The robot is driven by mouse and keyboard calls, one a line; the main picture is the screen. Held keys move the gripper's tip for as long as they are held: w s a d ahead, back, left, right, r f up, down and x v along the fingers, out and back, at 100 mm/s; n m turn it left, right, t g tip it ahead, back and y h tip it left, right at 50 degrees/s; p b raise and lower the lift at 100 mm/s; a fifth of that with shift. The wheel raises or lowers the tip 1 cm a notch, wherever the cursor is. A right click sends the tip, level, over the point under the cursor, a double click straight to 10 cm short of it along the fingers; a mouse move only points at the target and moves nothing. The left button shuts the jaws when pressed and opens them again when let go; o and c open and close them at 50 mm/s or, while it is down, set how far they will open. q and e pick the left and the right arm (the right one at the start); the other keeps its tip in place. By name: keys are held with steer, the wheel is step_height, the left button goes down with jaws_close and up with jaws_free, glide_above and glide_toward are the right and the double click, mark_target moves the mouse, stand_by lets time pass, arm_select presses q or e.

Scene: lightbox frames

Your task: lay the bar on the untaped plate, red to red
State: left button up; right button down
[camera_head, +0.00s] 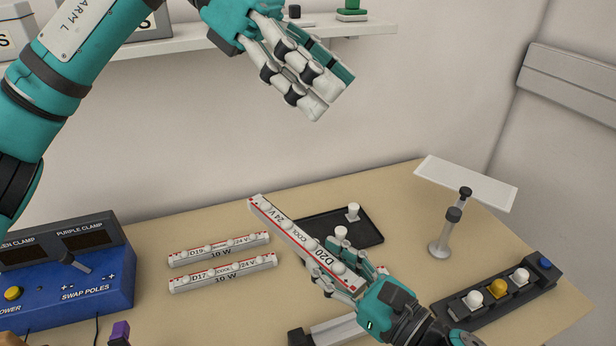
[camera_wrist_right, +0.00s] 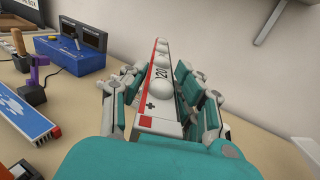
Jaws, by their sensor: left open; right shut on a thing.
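The bar (camera_head: 290,232) is long and white with round domes, a red stripe along one edge and the print "24 V COOL D20". My right gripper (camera_head: 338,262) is shut on it and holds it tilted above the table. In the right wrist view the bar (camera_wrist_right: 160,92) points away between the fingers, with a red patch and plus sign at its near end. My left gripper (camera_head: 330,94) is open and empty, high before the wall. A pale grey piece (camera_head: 338,330) lies partly hidden below the right hand. I cannot tell which thing is the untaped plate.
Two similar bars, D19 (camera_head: 218,248) and D17 (camera_head: 222,273), lie left. A black tray (camera_head: 372,240) is behind the held bar. A blue clamp box (camera_head: 70,290), a lamp stand (camera_head: 438,246) and a button base (camera_head: 470,318) stand around. A blue-white piece (camera_wrist_right: 28,118) has a red end.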

arm_select(q)
step_height(320, 180, down, 8)
steer(key=s+d+m+t+y, duration=0.2)
steer(key=d+m+y, duration=0.1)
steer(key=y, duration=0.3)
arm_select(e)
steer(key=shift+d, duration=0.1)
steer(key=shift+s, duration=0.1)
arm_select(q)
steer(key=m+t+y, duration=0.3)
steer(key=t+y, duration=0.1)
steer(key=y, duration=0.1)
glide_toward(301, 232)
arm_select(e)
steer(key=shift+a, duration=0.2)
arm_select(q)
steer(key=f, duration=0.7)
steer(key=w+a+f, duration=0.1)
steer(key=f, duration=0.2)
steer(key=shift+f, duration=0.2)
arm_select(e)
steer(key=shift+d, duration=0.1)
arm_select(q)
steer(key=shift+c, duration=0.3)
jaws_close()
arm_select(e)
steer(key=c, duration=0.9)
jaws_free()
